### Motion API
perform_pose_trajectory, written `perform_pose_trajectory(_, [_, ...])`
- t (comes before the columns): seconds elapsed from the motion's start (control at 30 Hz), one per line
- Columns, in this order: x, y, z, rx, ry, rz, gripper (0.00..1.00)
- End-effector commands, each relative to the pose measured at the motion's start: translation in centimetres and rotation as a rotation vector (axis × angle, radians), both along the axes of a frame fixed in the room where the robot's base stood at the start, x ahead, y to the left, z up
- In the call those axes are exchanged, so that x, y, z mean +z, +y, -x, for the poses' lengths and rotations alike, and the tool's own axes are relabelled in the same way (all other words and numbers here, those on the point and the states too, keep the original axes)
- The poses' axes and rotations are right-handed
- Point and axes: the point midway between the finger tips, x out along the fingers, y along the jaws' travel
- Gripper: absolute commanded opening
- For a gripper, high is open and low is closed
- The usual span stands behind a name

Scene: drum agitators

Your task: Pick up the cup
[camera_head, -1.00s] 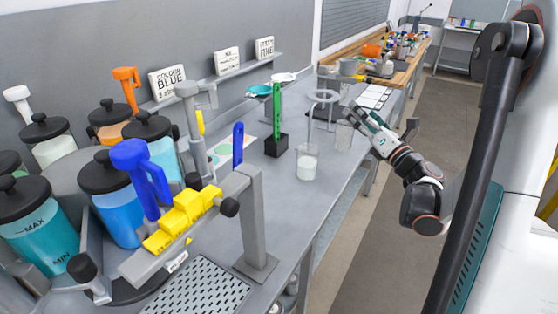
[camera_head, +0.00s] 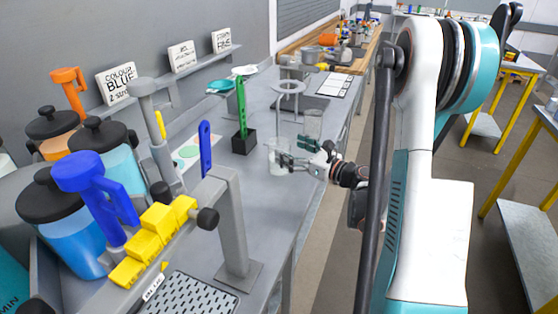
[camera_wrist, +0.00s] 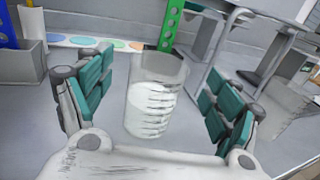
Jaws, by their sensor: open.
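The cup is a clear, upright beaker with white contents (camera_head: 279,168), standing on the grey bench near its right edge. In the wrist view the cup (camera_wrist: 155,95) stands between the two teal-padded fingers of my gripper (camera_wrist: 155,100), with a gap on each side. In the head view my gripper (camera_head: 297,157) reaches in from the right at the cup and partly covers it. The fingers are open and hold nothing. A second clear beaker (camera_head: 313,122) stands just behind my gripper.
A black block with a green upright strip (camera_head: 241,110) stands left of the cup. A ring stand (camera_head: 289,92) is behind it. A yellow and grey fixture (camera_head: 155,232), a blue upright piece (camera_head: 205,147) and lidded drums (camera_head: 107,150) fill the left front. Bare bench lies left of the cup.

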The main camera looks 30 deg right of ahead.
Motion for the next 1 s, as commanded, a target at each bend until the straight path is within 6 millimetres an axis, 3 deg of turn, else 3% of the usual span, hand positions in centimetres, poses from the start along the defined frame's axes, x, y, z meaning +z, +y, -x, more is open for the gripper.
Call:
perform_pose_trajectory(0.17, [-0.2,0.4,-1.1,0.001,0.000,-0.001,0.83])
perform_pose_trajectory(0.43, [-0.4,1.7,-4.5,0.000,-0.001,-0.001,0.83])
perform_pose_trajectory(0.7, [-0.2,1.7,-4.9,-0.002,-0.001,-0.001,0.83])
perform_pose_trajectory(1.0, [-0.2,1.7,-4.9,-0.002,-0.001,-0.001,0.15])
